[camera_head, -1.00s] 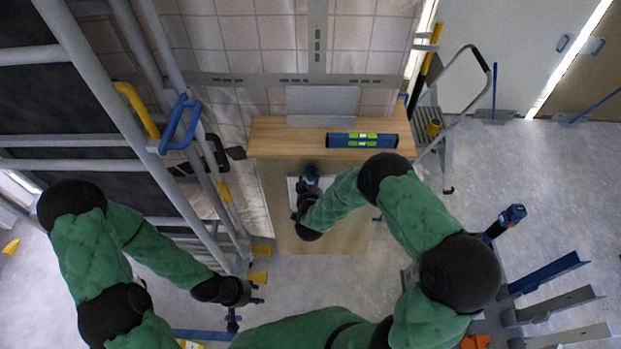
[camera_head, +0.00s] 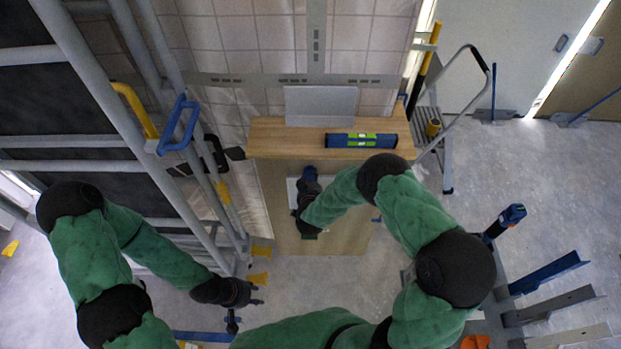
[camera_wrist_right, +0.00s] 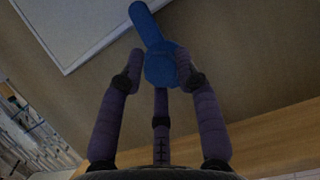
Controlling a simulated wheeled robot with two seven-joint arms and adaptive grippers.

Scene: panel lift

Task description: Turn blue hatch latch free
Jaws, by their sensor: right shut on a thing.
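The blue hatch latch (camera_wrist_right: 160,62) fills the middle of the right wrist view, with its handle pointing up and left. My right gripper (camera_wrist_right: 158,72) is shut on it, with fingers on both sides and a third finger below. In the head view the latch (camera_head: 310,174) shows as a small blue piece above my right gripper (camera_head: 308,190), at the front of the wooden cabinet. The pale hatch panel (camera_wrist_right: 88,22) lies beside the latch and is mostly hidden in the head view. My left gripper (camera_head: 246,294) hangs empty at lower left, its fingers apart.
A blue spirit level (camera_head: 361,140) and a grey plate (camera_head: 320,103) are on the cabinet top (camera_head: 275,135). A grey scaffold frame (camera_head: 110,110) stands at left. A stepladder (camera_head: 440,120) is at right, and racked metal profiles (camera_head: 550,305) are at lower right.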

